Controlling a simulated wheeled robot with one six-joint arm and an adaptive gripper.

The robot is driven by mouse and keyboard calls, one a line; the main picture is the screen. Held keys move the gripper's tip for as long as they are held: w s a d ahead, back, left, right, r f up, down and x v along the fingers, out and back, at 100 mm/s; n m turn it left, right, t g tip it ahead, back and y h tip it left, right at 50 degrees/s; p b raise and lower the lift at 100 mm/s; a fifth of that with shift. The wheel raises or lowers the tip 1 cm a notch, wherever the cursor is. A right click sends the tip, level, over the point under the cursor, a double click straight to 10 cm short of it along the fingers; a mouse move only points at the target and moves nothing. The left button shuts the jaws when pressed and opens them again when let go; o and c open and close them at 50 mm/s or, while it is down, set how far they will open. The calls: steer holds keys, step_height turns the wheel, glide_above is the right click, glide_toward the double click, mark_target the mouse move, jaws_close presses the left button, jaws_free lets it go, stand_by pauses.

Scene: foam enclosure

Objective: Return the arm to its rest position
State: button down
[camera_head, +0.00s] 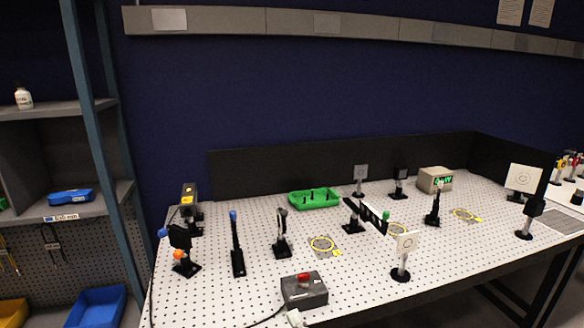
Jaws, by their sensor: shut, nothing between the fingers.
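Neither my arm nor my gripper shows in the head view, so their pose is hidden from me. The view holds a perforated white optical table (215,300) with mounted parts standing on it.
A grey box with a red button (304,291) sits at the table's front edge. Several black posts and mounts stand across the table, with a green tray (314,199) behind. Shelving (65,210) with blue bins (96,307) stands at left. A low black panel (340,160) borders the back.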

steer(key=s+d+f+n+h, duration=0.2)
steer(key=s+d+f, duration=0.45)
steer(key=s, duration=0.35)
steer(key=s+d+f+n+h, duration=0.2)
steer(key=s+d+f, duration=0.3)
steer(key=s+f, duration=0.35)
steer(key=s+d+r+n+h, duration=0.1)
steer(key=s+d+n, duration=0.2)
steer(key=s, duration=0.9)
steer(key=s+d+r+n+g+h, duration=0.1)
steer(key=s+d+n, duration=0.2)
steer(key=s, duration=0.9)
steer(key=shift+s+n+h, duration=0.4)
steer(key=shift+n, duration=0.4)
